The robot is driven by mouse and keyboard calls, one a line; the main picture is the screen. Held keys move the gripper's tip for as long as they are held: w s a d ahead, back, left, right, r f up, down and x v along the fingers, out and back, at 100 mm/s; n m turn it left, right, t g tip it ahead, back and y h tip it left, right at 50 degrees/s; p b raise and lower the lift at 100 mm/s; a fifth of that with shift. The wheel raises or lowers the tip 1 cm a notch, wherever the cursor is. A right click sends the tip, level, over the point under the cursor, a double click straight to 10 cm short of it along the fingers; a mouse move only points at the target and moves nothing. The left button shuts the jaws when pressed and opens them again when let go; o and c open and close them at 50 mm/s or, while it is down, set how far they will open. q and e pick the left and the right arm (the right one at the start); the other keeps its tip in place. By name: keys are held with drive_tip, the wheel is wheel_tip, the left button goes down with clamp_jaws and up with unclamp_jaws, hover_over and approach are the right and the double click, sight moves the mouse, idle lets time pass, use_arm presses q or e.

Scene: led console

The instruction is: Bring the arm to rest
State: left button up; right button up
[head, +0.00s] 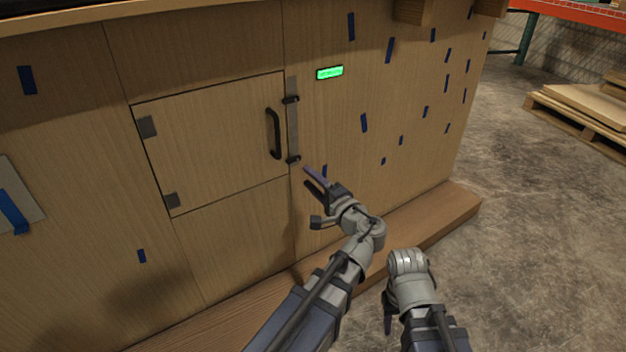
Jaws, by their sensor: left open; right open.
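My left gripper (313,200) is open and empty. It is in front of the wooden console panel, just right of and below the cabinet door, with its fingers pointing left. My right gripper (388,312) is lower and further right, near the wooden base ledge. It points down and is partly hidden behind its own wrist; one dark finger shows, and I see nothing held. The cabinet door (215,135) looks shut, with a black handle (274,134) at its right side. A small green display (330,72) glows on the panel to the upper right of the door.
A metal strip with dark latches (292,125) runs along the door's right edge. A wooden ledge (440,215) juts out at the console's foot. Blue tape pieces dot the panel. Open concrete floor (530,220) lies to the right, with a wooden pallet (580,120) beyond.

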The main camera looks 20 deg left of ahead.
use_arm(q)
drive_tip(key=s+d+f+n+g+h+p, duration=0.2)
drive_tip(key=s+g+h+p, duration=0.1)
drive_tip(key=s+p, duration=0.2)
drive_tip(key=s+d+f+n+g+h+p, duration=0.1)
drive_tip(key=s+d+f+g+h+p, duration=0.1)
drive_tip(key=s+f+g+h+p, duration=0.3)
drive_tip(key=s+d+r+g+h+p, duration=0.2)
drive_tip(key=s+d+p, duration=0.2)
drive_tip(key=s+d, duration=0.15)
drive_tip(key=s+d+r+g+h+p, duration=0.2)
drive_tip(key=s+d+h+p, duration=0.1)
drive_tip(key=s+d+p, duration=0.25)
wheel_tip(320, 180, up, 36)
drive_tip(key=p, duration=3.5)
drive_tip(key=shift+w+d+r+n+p, duration=0.2)
drive_tip(key=shift+w+n+p, duration=0.1)
drive_tip(key=shift+w+n, duration=0.1)
drive_tip(key=shift+f, duration=0.1)
